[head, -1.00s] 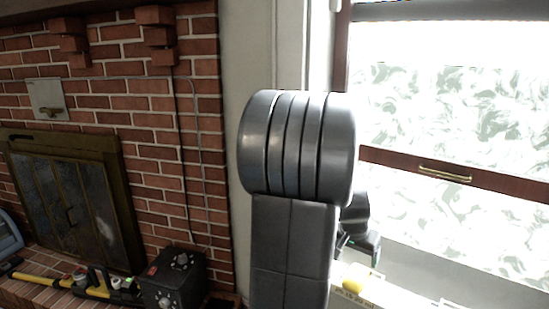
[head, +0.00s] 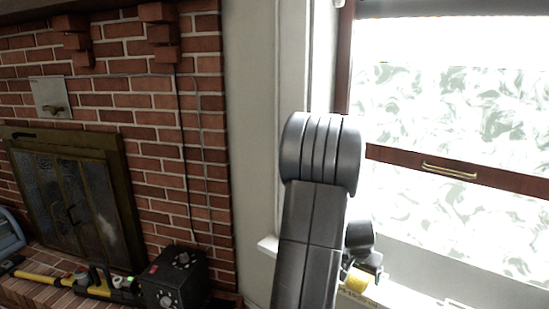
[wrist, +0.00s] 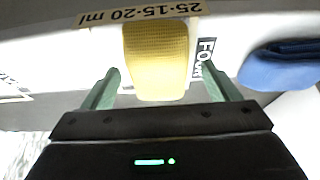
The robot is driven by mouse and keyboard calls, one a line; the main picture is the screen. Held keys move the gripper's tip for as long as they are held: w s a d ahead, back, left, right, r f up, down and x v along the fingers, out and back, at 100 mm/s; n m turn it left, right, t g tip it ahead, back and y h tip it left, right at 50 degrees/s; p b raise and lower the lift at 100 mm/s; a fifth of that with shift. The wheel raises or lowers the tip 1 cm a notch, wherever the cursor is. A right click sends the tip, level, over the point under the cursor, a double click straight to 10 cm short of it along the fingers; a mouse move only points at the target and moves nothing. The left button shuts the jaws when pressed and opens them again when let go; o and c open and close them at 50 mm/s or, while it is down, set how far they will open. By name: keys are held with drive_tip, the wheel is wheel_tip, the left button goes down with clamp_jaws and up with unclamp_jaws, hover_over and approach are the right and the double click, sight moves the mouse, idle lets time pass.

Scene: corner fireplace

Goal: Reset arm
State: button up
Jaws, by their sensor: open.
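My gripper (wrist: 160,90) is open in the wrist view, its two green fingers spread apart. A yellow textured object (wrist: 158,50) shows beyond and between the fingertips. I cannot tell from this view how far it is from them, and nothing appears clamped. In the head view my arm rises in front of the window's left side and hides most of my gripper. The yellow object also shows in the head view (head: 358,280), low beside my arm near the window sill.
A brick fireplace with a dark-framed door (head: 75,200) stands at left. A black box with knobs (head: 174,282) and a yellow-black tool (head: 95,283) lie on the hearth. A bright window (head: 455,130) is at right. A blue object (wrist: 282,65) is right of my gripper.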

drive_tip(key=shift+r, duration=0.1)
drive_tip(key=p+v, duration=0.2)
drive_tip(key=v, duration=1.1)
drive_tip(key=b+x, duration=0.2)
drive_tip(key=x, duration=1.1)
drive_tip(key=shift+f, duration=0.35)
wheel_tip(320, 180, up, 4)
drive_tip(key=p, duration=0.3)
drive_tip(key=shift+r+p, duration=0.15)
drive_tip(key=shift+p, duration=0.25)
wheel_tip(320, 180, up, 8)
drive_tip(key=p, duration=0.8)
